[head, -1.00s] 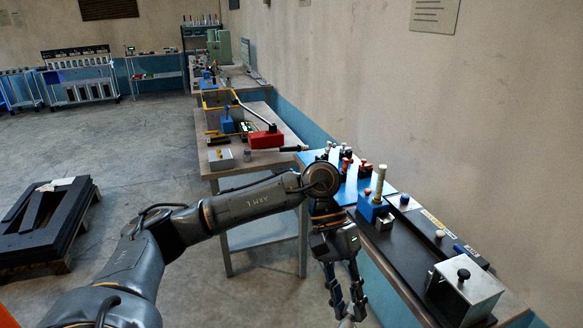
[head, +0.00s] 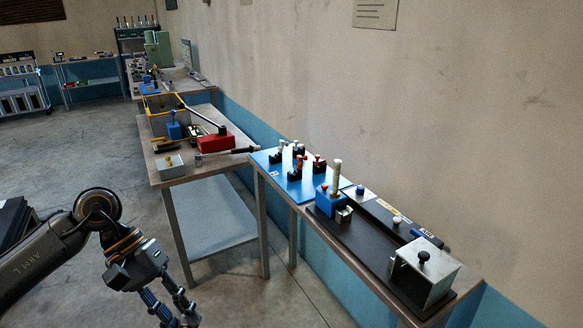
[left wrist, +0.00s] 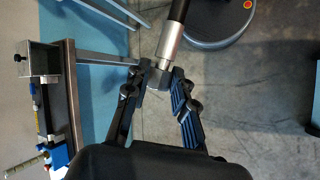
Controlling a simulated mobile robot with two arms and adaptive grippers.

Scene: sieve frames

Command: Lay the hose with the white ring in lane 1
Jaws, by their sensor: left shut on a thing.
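My left gripper (head: 178,314) is at the lower left of the head view, over the floor and left of the benches. In the left wrist view its fingers (left wrist: 158,77) are shut on a grey end piece. A bright metal sleeve (left wrist: 170,42) and a black tube (left wrist: 179,10) run on from that piece to the top edge. It may be a hose end, but no white ring can be made out on it. I cannot pick out a numbered lane 1. My right gripper is not in view.
The near bench carries a blue plate (head: 284,179) with several knobbed blocks, a blue block with a pale post (head: 336,175), and a metal box (head: 424,274). A farther bench holds a red block (head: 216,142). A round grey base (left wrist: 205,25) shows in the wrist view.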

